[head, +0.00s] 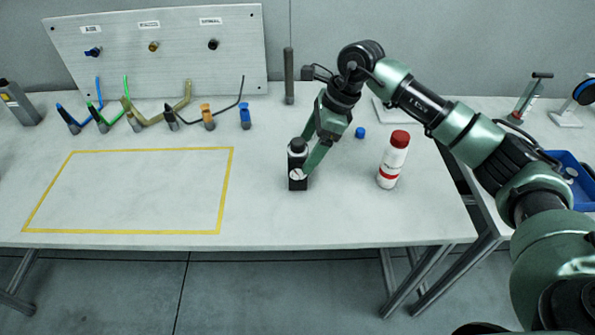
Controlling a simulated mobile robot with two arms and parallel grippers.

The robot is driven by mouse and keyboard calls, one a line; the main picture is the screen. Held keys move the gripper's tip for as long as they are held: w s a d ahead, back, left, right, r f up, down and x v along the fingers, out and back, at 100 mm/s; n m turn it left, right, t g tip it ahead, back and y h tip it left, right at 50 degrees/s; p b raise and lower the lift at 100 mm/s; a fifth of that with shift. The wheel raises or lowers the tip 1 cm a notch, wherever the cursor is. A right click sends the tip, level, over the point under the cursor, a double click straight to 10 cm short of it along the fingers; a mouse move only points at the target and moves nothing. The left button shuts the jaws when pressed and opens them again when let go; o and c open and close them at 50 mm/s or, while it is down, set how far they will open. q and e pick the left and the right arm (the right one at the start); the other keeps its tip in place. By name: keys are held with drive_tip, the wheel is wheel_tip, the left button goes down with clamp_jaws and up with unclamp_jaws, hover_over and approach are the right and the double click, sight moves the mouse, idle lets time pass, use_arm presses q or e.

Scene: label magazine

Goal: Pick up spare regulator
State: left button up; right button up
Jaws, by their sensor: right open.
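The spare regulator looks to be the small black upright block with a round cap and a white gauge face (297,158), standing on the table right of the yellow outline. My right gripper (306,158) reaches down to it from the upper right. Its green fingers are open, one at the far side and one across the near right side of the block, partly hiding it. I cannot tell whether either finger touches it. My left gripper is not in view.
A white bottle with a red cap (394,160) and a small blue cap (360,132) stand to the right. Several coloured hoses (140,120) lie before a labelled panel (160,70). The yellow-taped area (227,190) is empty. A dark post (289,75) stands behind.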

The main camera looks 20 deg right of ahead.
sight(293, 162)
drive_tip(key=x, duration=0.2)
drive_tip(key=p+x, duration=0.1)
drive_tip(key=x, duration=0.1)
drive_tip(key=w+p+x, duration=0.1)
drive_tip(key=x, duration=0.1)
drive_tip(key=shift+w+a, duration=0.1)
drive_tip(key=shift+a, duration=0.45)
drive_tip(key=shift+w+a+f, duration=0.1)
drive_tip(key=shift+f, duration=0.3)
drive_tip(key=shift+c, duration=0.3)
drive_tip(key=shift+r, duration=0.1)
clamp_jaws()
